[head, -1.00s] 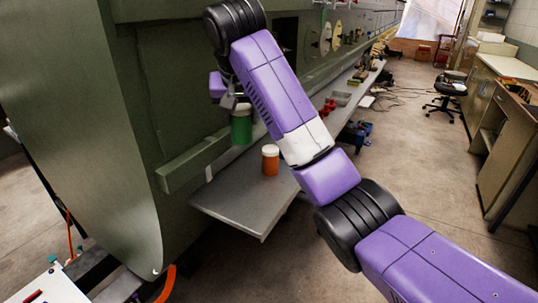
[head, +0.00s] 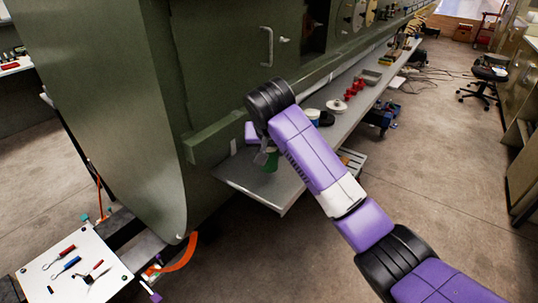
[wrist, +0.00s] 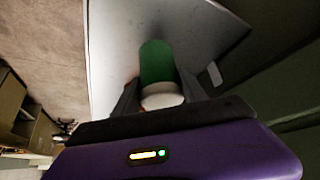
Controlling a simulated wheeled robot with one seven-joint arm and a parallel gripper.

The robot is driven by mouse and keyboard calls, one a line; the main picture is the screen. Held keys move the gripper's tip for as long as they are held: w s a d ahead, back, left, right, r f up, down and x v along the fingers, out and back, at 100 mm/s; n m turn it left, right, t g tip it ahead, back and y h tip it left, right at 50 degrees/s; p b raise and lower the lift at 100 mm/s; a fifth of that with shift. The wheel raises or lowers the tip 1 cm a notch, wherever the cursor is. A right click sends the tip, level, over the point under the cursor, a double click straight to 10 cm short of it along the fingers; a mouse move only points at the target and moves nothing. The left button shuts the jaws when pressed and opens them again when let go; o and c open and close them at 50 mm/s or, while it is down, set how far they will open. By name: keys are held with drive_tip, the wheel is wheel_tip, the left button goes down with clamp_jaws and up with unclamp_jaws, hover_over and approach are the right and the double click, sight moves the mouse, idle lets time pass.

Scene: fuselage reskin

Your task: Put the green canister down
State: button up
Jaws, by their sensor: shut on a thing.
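The green canister (head: 270,164) is in my gripper (head: 264,156), over the grey shelf (head: 240,182) at the side of the green fuselage. In the head view my wrist and arm cover much of it. In the wrist view the canister (wrist: 157,62) lies between the two fingers of my gripper (wrist: 160,93), its white lid (wrist: 162,101) towards the camera. The fingers are shut on it. The grey shelf (wrist: 112,40) shows behind it. I cannot tell whether its base touches the shelf.
The green fuselage wall (head: 150,110) stands close behind and left of the shelf. Red items (head: 352,89) and other containers stand farther along the ledge. A white board with tools (head: 65,262) is at the lower left. Bare shelf shows left of the canister.

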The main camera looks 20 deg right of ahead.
drive_tip(key=shift+f, duration=1)
drive_tip(key=shift+f, duration=0.15)
drive_tip(key=o, duration=1.5)
drive_tip(key=shift+r, duration=0.25)
drive_tip(key=v, duration=1.2)
drive_tip(key=shift+f, duration=0.1)
